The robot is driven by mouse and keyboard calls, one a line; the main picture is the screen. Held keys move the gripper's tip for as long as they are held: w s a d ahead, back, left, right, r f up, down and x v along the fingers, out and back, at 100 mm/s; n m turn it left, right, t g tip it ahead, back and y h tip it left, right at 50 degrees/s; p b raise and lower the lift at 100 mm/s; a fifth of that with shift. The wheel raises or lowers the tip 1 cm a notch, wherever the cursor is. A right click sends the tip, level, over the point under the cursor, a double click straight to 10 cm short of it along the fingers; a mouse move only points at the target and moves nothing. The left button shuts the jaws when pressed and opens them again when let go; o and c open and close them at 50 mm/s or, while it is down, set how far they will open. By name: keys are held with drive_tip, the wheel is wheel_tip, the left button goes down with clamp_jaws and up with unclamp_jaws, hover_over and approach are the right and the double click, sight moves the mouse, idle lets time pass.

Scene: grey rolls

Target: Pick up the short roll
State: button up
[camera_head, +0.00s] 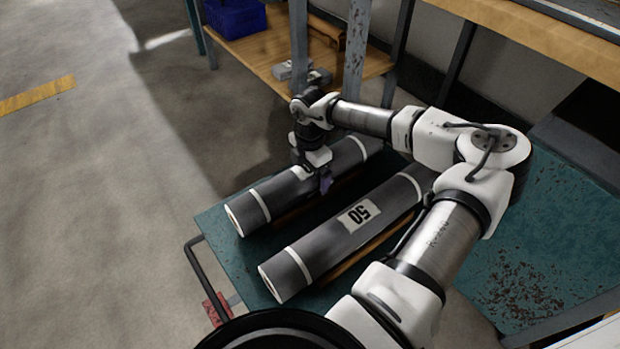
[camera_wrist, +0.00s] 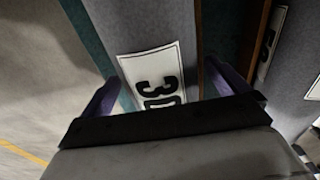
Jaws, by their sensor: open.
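Two dark grey rolls with white end bands lie side by side on a teal cart. The left roll (camera_head: 275,196) is under my gripper (camera_head: 322,180) and looks the shorter one. In the wrist view this roll (camera_wrist: 140,28) carries a white label reading 30, partly cut off by the gripper body. My gripper is open, and it also shows in the wrist view (camera_wrist: 160,72), with one purple finger toward each side of the roll. I cannot tell whether the fingers touch it. The right roll (camera_head: 322,246) has a label reading 50.
The teal cart (camera_head: 560,225) has bare room at the right. A wooden shelf (camera_head: 262,62) behind holds a blue crate (camera_head: 235,17) and small grey items. A workbench edge (camera_head: 540,40) runs above at the upper right. Open floor lies left.

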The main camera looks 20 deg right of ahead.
drive_tip(key=shift+r, duration=0.1)
drive_tip(key=c, duration=1.3)
